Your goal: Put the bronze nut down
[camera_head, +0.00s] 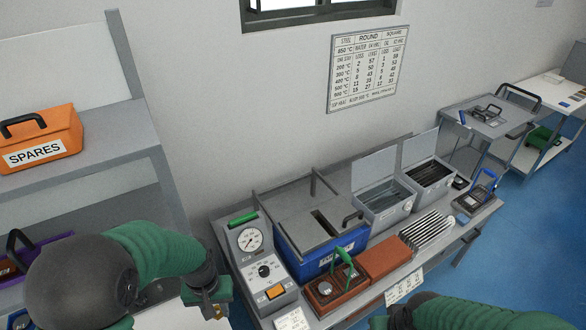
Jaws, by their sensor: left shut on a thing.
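My left gripper (214,300) is at the lower left of the head view, pointing down beside the control box. It is shut on the bronze nut (208,310), a small yellowish-brown piece that shows only in part between the fingers. The nut is held at the bench's left end, above or close to a pale surface; I cannot tell whether it touches. My right arm shows at the bottom edge, and its gripper (388,320) is mostly cut off, so its jaws cannot be made out.
A grey control box (262,270) with a dial stands right of my left gripper. A blue tank (345,250), brick-red blocks (384,258) and open grey bins (384,208) fill the bench. An orange SPARES box (40,140) sits on the left shelf.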

